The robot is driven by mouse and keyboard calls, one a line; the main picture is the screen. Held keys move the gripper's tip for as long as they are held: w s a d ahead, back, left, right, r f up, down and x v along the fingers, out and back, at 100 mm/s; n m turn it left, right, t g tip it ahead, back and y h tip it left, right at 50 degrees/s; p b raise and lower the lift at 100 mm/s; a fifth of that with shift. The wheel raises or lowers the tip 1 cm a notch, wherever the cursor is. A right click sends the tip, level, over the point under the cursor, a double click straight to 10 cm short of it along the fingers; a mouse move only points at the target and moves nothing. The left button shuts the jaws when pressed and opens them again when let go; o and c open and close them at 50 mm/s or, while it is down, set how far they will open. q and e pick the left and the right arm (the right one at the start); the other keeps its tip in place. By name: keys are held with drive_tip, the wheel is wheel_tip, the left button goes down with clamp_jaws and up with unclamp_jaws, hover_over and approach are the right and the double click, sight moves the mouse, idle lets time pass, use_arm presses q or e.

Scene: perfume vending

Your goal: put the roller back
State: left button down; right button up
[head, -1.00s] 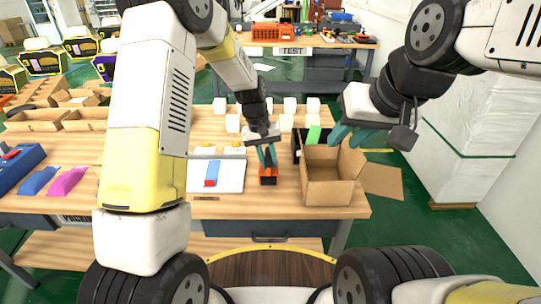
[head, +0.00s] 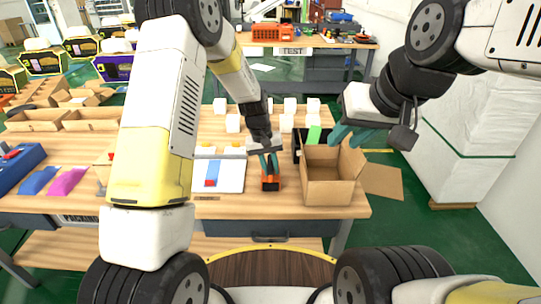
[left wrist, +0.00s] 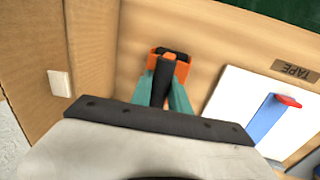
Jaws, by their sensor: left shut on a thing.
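The roller (head: 271,183), orange with black parts, is between the teal fingers of my left gripper (head: 268,162), which is shut on it. It is at the front middle of the wooden table, just left of the open cardboard box. The left wrist view shows the roller (left wrist: 181,70) beyond the fingers of my left gripper (left wrist: 164,92), partly hidden by them. I cannot tell whether it touches the table. A brown label reading TAPE (left wrist: 297,71) lies on the table to the right of it in that view. My right gripper (head: 352,136) is open and empty above the cardboard box.
The open cardboard box (head: 328,188) stands close on the right. A white board (head: 229,180) with a blue, red-tipped tool (head: 212,174) lies on the left. Several white boxes (head: 290,104) stand behind. A narrow bare strip runs along the table's front edge.

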use_arm(q)
drive_tip(key=shift+s+f, duration=0.4)
drive_tip(key=shift+f, duration=0.05)
drive_tip(key=c, duration=1.3)
unclamp_jaws()
drive_tip(key=shift+a+f, duration=0.1)
drive_tip(key=shift+a, duration=0.05)
drive_tip(key=shift+o, duration=0.2)
drive_tip(key=d+v, duration=0.1)
drive_tip(key=v, duration=1.2)
wheel_tip(320, 180, up, 7)
drive_tip(key=t, duration=0.1)
hover_over(263, 176)
drive_tip(key=s+a, duration=0.3)
drive_tip(key=s+a+r+t, duration=0.1)
drive_tip(key=s+a+r, duration=0.2)
drive_tip(key=s, duration=0.4)
drive_tip(key=s+a+r+t, duration=0.2)
drive_tip(key=s+r, duration=0.1)
drive_tip(key=s, duration=0.5)
drive_tip(key=s+a+r+t, duration=0.2)
drive_tip(key=s+a+r, duration=0.1)
drive_tip(key=s, duration=0.4)
drive_tip(key=shift+s+a+r+m, duration=0.3)
drive_tip(key=shift+s+a+r, duration=0.05)
drive_tip(key=shift+r, duration=0.25)
